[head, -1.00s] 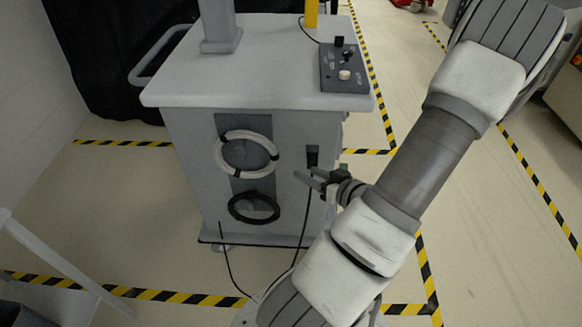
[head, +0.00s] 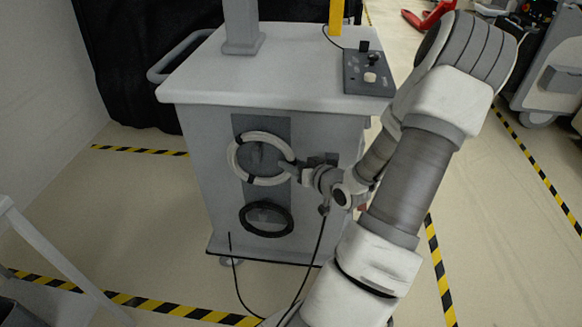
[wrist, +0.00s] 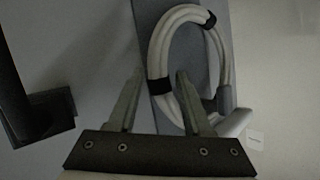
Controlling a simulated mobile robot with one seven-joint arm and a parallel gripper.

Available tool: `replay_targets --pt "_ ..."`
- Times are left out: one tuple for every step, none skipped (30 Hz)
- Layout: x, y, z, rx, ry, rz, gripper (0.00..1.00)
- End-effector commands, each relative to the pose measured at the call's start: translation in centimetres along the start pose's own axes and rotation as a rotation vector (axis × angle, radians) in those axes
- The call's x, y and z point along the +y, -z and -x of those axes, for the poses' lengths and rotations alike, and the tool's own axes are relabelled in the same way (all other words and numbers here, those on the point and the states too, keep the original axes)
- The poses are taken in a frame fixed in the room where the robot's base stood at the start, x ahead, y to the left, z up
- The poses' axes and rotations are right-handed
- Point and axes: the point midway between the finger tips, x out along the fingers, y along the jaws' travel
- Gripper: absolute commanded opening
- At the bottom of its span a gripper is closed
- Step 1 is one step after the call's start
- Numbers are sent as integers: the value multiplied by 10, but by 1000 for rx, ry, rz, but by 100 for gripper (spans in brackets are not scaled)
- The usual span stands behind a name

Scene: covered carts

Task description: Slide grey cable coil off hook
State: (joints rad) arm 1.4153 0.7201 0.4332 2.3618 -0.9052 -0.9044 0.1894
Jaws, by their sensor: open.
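The grey cable coil (head: 234,160) is a pale ring with dark bands, hanging on the upper part of a dark grey panel (head: 242,125) on the cart's front. In the wrist view, the coil (wrist: 155,58) shows close up, with a grey peg-like part (wrist: 226,100), likely the hook, at its right side. My gripper (head: 286,168) is at the coil's right edge in the head view. In the wrist view, my gripper (wrist: 158,76) is open, with one finger outside the ring and the other overlapping its opening. Whether the fingers touch the coil is unclear.
A black coil (head: 243,220) hangs below on the cart (head: 200,150). A control box (head: 368,75) sits on the cart's top. A black cable (head: 316,255) hangs down the front. A dark block (wrist: 40,118) shows at left in the wrist view.

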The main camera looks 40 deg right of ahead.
Motion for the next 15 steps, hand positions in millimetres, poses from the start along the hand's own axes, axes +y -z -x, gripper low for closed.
replay_targets --pt "0 -1 -6 0 1 0 50" --pt "0 -1 -8 0 1 0 50" --pt "0 -1 -10 0 1 0 50" --pt "0 -1 -12 0 1 0 50" --pt "0 0 -12 0 1 0 50" --pt "0 0 -13 0 0 0 50" --pt "0 0 -14 0 0 0 50" --pt "0 0 -14 0 0 0 50" --pt "0 0 -14 0 -1 0 50" --pt "0 0 -14 0 -1 0 50" --pt "0 0 -14 0 -1 0 50" --pt "0 0 -14 0 -1 0 50" --pt "0 0 -14 0 -1 0 50" --pt "0 0 -14 0 0 0 50" --pt "0 0 -14 0 0 0 43"
